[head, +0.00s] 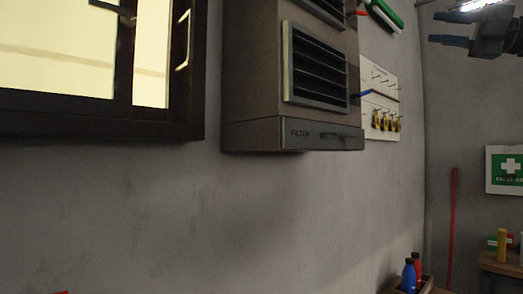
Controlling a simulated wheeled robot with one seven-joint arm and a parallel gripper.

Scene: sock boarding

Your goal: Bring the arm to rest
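My gripper (434,28) shows at the top right corner of the head view, dark, with its two fingers pointing left. The fingers are apart with nothing between them. It is raised high, and the rest of my arm is cut off by the picture's edge. No sock or sock board shows in this view.
A grey filter unit (292,95) juts from the wall, left of my gripper. Blue (409,274) and red (417,265) bottles stand low at right.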

